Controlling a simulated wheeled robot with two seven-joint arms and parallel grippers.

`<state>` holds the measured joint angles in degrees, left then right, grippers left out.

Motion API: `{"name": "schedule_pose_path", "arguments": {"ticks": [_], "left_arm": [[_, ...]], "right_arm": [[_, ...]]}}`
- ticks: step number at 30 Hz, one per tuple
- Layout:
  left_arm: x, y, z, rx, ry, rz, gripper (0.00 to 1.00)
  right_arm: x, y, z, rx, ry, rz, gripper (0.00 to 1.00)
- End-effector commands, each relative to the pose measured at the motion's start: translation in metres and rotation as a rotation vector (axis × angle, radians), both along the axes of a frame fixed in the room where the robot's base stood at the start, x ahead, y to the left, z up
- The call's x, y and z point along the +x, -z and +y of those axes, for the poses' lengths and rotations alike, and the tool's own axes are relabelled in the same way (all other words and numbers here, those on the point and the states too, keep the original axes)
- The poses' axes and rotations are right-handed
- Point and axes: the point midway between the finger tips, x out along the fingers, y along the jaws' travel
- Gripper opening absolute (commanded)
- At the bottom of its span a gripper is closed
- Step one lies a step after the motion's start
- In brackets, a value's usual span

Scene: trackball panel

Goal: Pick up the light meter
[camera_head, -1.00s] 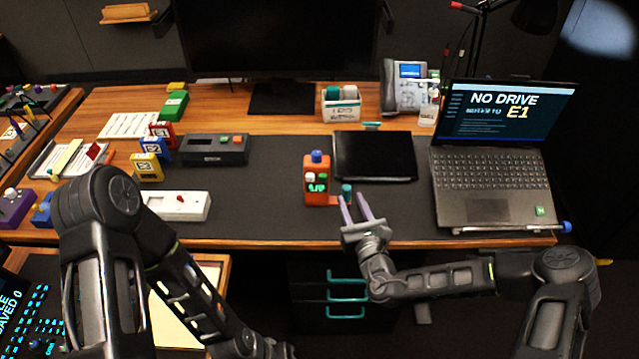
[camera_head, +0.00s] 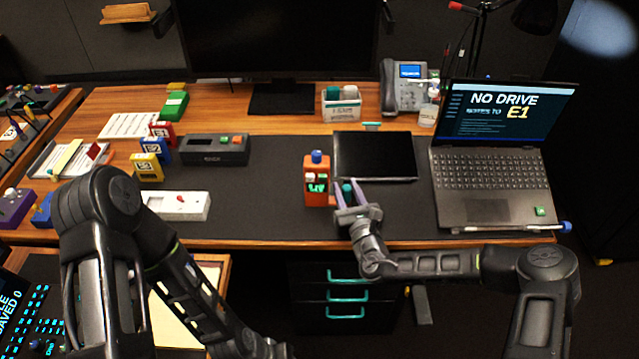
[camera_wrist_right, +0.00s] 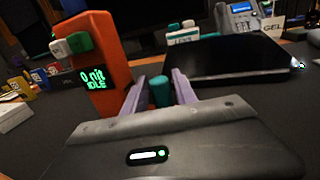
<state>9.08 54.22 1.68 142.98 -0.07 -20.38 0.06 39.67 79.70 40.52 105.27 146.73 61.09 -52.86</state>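The light meter (camera_head: 317,185) is an upright orange box with a blue top knob, standing on the dark desk mat. In the right wrist view, its green display (camera_wrist_right: 94,79) reads "0 nit IDLE". A short teal post (camera_head: 347,187) stands just right of it; the post also shows in the right wrist view (camera_wrist_right: 160,92). My right gripper (camera_head: 345,188) is open, its two purple fingers on either side of the teal post. I cannot tell whether they touch it. My left arm is at the lower left; its gripper is out of view.
A black tablet-like panel (camera_head: 375,156) lies just behind and right of the post. A laptop (camera_head: 490,180) stands further right. A white box with a red knob (camera_head: 181,206) and a grey button box (camera_head: 213,150) are to the left. The mat between is clear.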

Motion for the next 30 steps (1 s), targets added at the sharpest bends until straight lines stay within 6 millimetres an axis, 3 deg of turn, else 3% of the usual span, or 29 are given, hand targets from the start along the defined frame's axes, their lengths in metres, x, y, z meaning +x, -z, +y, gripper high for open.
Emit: {"name": "schedule_pose_path", "arguments": {"ticks": [8,20,30], "left_arm": [[0.0000,0.0000,0.0000,0.000,0.000,0.000,0.36],[0.0000,0.0000,0.0000,0.000,0.000,0.000,0.36],[0.0000,-0.0002,0.0001,0.000,0.000,0.000,0.36]], "right_arm": [[-0.0002,-0.0001,-0.0001,0.000,0.000,0.000,0.33],[-0.0002,-0.0001,-0.0001,0.000,0.000,0.000,0.00],[0.0000,-0.0014,0.0000,0.000,0.000,-0.002,0.00]]}}
